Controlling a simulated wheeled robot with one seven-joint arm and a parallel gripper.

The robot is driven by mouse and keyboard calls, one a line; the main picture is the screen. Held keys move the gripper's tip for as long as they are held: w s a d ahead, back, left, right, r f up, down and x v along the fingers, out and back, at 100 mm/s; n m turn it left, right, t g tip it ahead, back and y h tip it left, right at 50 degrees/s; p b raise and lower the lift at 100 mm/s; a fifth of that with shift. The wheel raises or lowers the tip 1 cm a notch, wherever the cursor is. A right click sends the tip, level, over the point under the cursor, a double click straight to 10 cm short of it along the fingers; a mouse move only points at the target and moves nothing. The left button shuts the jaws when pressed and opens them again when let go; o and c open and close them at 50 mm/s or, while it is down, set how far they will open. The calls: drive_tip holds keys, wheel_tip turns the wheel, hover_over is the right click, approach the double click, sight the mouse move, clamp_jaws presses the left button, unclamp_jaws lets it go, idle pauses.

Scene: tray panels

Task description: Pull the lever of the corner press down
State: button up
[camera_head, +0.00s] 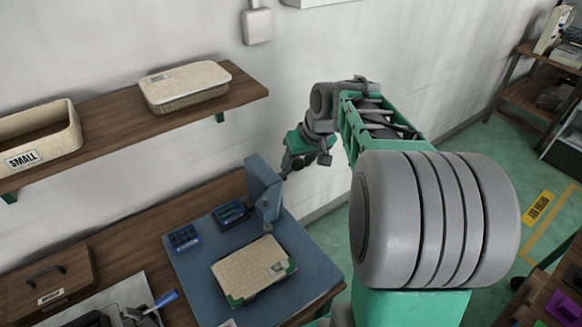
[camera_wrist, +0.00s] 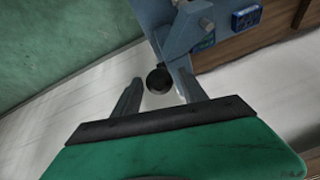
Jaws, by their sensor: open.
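The corner press (camera_head: 264,188) is a blue-grey upright on a blue base plate at the back of the workbench. It shows at the top of the wrist view (camera_wrist: 180,38). The lever's round black knob (camera_wrist: 159,80) appears between the two fingers of my gripper (camera_wrist: 158,88), which is open. I cannot tell whether the fingers touch the knob. In the head view my gripper (camera_head: 289,165) is small and dark, just right of the press's top. The lever's arm is mostly hidden there. A beige woven panel (camera_head: 247,265) with green corners lies on the base plate.
Two small blue boxes, one (camera_head: 185,237) at left and one (camera_head: 231,213) nearer the press, stand on the plate. A wooden shelf (camera_head: 120,118) with beige trays hangs above the bench. The wall (camera_head: 320,200) is close behind my gripper.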

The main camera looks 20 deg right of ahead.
drive_tip(key=x, duration=0.5)
drive_tip(key=shift+w+a+f+p, duration=0.1)
drive_tip(key=shift+w+f+p, duration=0.05)
drive_tip(key=shift+f+p, duration=0.25)
clamp_jaws()
idle(0.9)
